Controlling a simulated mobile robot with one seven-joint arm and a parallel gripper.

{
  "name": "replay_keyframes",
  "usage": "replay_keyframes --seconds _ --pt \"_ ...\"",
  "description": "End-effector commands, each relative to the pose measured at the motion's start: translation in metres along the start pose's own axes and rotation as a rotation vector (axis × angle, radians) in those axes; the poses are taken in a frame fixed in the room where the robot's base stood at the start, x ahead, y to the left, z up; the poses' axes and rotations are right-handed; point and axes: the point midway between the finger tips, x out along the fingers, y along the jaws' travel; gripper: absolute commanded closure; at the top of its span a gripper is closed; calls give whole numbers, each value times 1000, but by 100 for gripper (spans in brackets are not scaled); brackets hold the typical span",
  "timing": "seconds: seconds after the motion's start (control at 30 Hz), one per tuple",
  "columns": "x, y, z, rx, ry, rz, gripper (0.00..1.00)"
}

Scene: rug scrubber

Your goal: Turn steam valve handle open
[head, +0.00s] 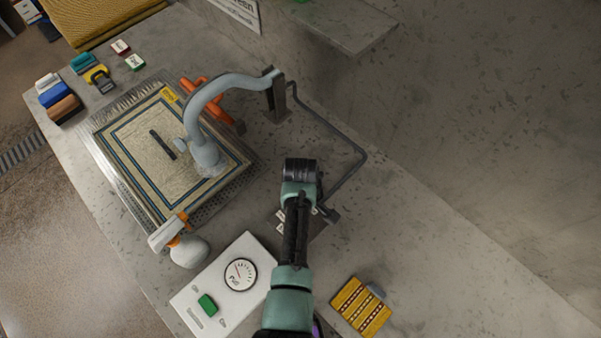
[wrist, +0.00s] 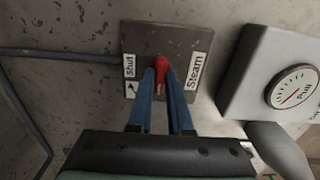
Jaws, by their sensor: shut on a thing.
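The red steam valve handle (wrist: 163,68) sits on a dark metal plate (wrist: 183,38) in the wrist view. The plate carries a "shut" label with an arrow on its left and a "Steam" label on its right. My gripper (wrist: 161,76) has its two blue fingers shut on the handle. The fingers hide part of the handle. In the head view my arm covers the handle and most of the plate (head: 318,229); only labels and an edge of the plate show there.
A white gauge box (head: 217,303) with a green button stands next to the valve plate. A dark pipe (head: 347,177) runs along the counter.

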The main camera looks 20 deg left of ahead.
Motion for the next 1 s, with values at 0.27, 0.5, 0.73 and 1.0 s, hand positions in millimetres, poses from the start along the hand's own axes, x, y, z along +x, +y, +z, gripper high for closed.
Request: replay_keyframes --seconds 0.27,0.5,0.73,1.0 --pt "-1 1 -1 -3 3 2 68" --pt "0 0 -1 -1 1 1 52" --pt "-4 0 -1 -1 2 2 52" --pt "-40 1 -1 0 4 5 52"
